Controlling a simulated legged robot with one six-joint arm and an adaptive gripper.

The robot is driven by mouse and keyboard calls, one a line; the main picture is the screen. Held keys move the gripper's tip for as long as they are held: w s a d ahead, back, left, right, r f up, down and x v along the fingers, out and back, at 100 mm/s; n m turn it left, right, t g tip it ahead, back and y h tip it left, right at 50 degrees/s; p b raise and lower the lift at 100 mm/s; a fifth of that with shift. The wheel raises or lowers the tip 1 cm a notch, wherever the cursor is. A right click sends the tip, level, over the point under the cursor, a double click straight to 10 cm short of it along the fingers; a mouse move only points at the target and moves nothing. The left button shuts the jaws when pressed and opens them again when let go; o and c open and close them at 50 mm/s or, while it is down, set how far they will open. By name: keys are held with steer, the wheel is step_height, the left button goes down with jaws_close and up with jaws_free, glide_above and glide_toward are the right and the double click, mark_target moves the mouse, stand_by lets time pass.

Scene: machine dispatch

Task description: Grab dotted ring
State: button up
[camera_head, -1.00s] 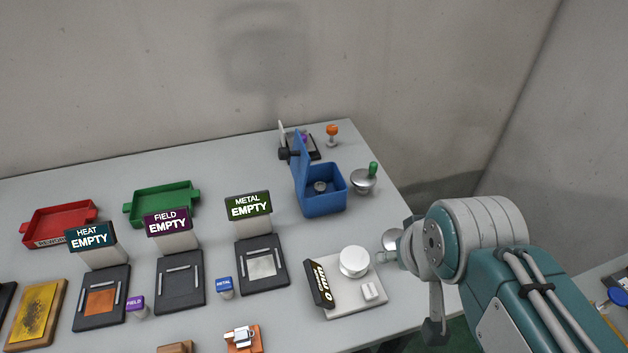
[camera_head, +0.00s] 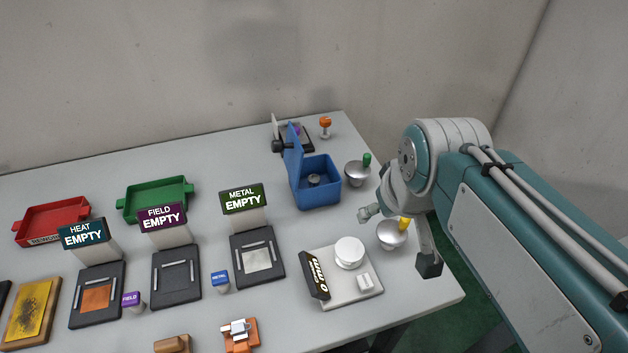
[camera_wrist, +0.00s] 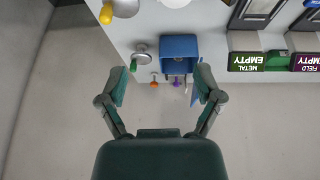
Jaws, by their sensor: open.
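I cannot make out a ring with dots in either view. A small grey round piece (camera_head: 315,180) sits inside the open blue box (camera_head: 319,197); whether it is the dotted ring is too small to tell. The blue box also shows in the wrist view (camera_wrist: 179,47), beyond my fingertips. My gripper (camera_wrist: 162,82) is open and empty, with its fingers wide apart. In the head view my arm reaches in from the right, over the table's right edge.
Metal bowls with a green handle (camera_head: 357,174) and a yellow handle (camera_head: 391,236) stand near the right edge. An orange-topped post (camera_head: 325,127) is behind the box. A white scale (camera_head: 342,276) stands in front. Sign stations, a green tray (camera_head: 155,203) and a red tray (camera_head: 53,222) lie left.

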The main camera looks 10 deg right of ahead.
steer(key=w+a+n+g, duration=0.25)
steer(key=w+n, duration=0.25)
steer(key=w, duration=0.9)
steer(key=n+g+y, duration=0.1)
steer(key=n, duration=0.3)
glide_above(314, 181)
step_height(314, 181, down, 11)
steer(key=shift+d+f, duration=0.15)
steer(key=shift+f, duration=0.05)
steer(key=shift+g, duration=0.25)
steer(key=shift+f, duration=2.8)
steer(key=c, duration=1.1)
